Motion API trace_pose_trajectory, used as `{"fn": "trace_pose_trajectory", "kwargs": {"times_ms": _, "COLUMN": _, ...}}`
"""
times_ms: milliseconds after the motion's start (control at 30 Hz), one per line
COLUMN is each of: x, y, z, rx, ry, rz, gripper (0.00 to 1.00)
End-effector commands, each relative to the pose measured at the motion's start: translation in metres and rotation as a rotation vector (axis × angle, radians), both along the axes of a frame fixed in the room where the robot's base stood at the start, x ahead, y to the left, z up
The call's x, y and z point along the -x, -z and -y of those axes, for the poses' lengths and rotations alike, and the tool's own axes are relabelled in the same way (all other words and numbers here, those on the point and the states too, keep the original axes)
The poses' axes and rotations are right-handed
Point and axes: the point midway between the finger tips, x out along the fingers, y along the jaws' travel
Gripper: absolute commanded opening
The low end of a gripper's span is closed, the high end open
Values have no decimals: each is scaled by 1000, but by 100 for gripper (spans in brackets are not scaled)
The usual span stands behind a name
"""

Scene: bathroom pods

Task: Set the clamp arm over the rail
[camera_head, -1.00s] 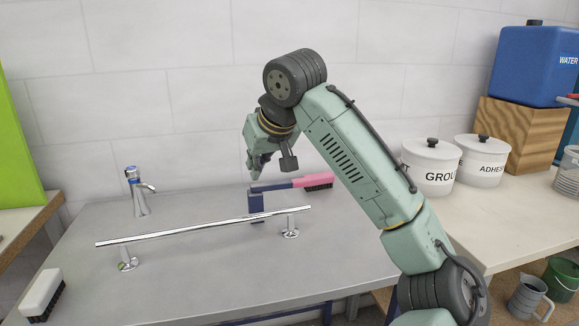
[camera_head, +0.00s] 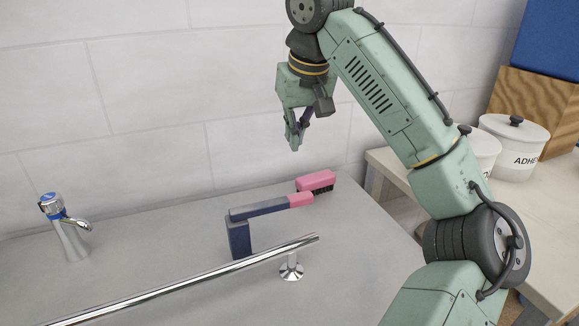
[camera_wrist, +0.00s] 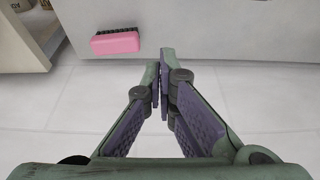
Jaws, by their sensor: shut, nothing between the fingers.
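The clamp arm (camera_head: 258,211) is a dark navy bar with a pink end section at right and a navy block hanging down at its left end. It is on the grey counter, with the block just behind the chrome rail (camera_head: 190,285); I cannot tell whether the two touch. The rail stands on posts, one visible near its right end. My gripper (camera_head: 296,146) is in the air above and behind the clamp arm, shut and empty. In the wrist view the closed fingers (camera_wrist: 166,58) hold nothing, and neither clamp arm nor rail shows.
A pink brush with dark bristles (camera_head: 316,181) lies by the clamp arm's pink end; it also shows in the wrist view (camera_wrist: 115,42). A chrome tap (camera_head: 66,228) stands at left. The tiled wall is behind. White canisters (camera_head: 515,148) stand on the right bench.

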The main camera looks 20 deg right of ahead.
Motion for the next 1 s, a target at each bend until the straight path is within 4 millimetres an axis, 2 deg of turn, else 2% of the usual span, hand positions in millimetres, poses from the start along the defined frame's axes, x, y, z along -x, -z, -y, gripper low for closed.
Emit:
{"fn": "trace_pose_trajectory", "kwargs": {"times_ms": 467, "x": -2, "y": 5, "z": 0, "rx": 0, "ry": 1, "rz": 0, "gripper": 0}}
{"fn": "trace_pose_trajectory", "kwargs": {"times_ms": 667, "x": -11, "y": 33, "z": 0, "rx": -1, "ry": 2, "rz": -2, "gripper": 0}}
{"fn": "trace_pose_trajectory", "kwargs": {"times_ms": 967, "x": -32, "y": 93, "z": 0, "rx": 1, "ry": 1, "rz": -1, "gripper": 0}}
{"fn": "trace_pose_trajectory", "kwargs": {"times_ms": 1000, "x": -28, "y": 94, "z": 1, "rx": 3, "ry": 3, "rz": 1, "gripper": 0}}
